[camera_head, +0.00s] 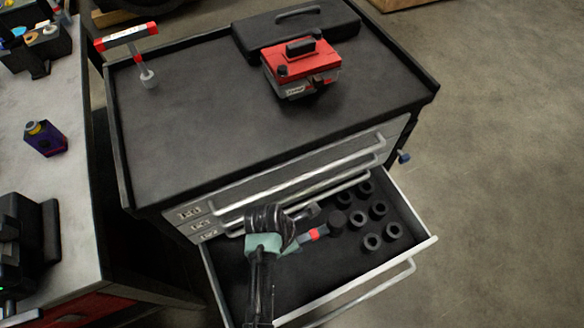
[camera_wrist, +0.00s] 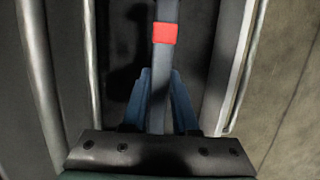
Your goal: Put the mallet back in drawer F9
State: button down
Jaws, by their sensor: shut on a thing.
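My gripper (camera_wrist: 160,105) is shut on the mallet's grey handle (camera_wrist: 166,60), which runs away from the fingers and carries a red band. In the head view my gripper (camera_head: 291,246) is over the open drawer (camera_head: 233,275), and the mallet (camera_head: 318,233) points right from it. A dark, rounded end, likely the mallet's head, lies near the sockets; the head is outside the wrist view. A shadow beside the handle suggests it is above the drawer floor; I cannot tell whether it touches anything. The drawer's label is too small to read.
Several black sockets (camera_head: 372,241) stand in the drawer's right part; its left part looks bare. The cabinet top (camera_head: 195,115) above holds a red box (camera_head: 300,68), a black case (camera_head: 265,38) and a red-and-white T-shaped tool (camera_head: 130,38). A workbench (camera_head: 60,190) stands left.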

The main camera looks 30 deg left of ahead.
jog(key=f+b, duration=0.2)
jog(key=f, duration=0.1)
jog(key=f+b, duration=0.3)
jog(key=s+f+b, duration=0.1)
jog(key=f+b, duration=0.1)
jog(key=f, duration=0.2)
jog(key=shift+s+a, duration=0.1)
jog(key=shift+a, duration=0.05)
jog(key=shift+f+b, duration=0.45)
jog(key=shift+f, duration=0.05)
jog(key=shift+p, duration=0.35)
jog(key=shift+f, duration=0.15)
jog(key=shift+f+b, duration=0.8)
jog(key=shift+f, duration=0.15)
jog(key=c, duration=0.6)
grip_release()
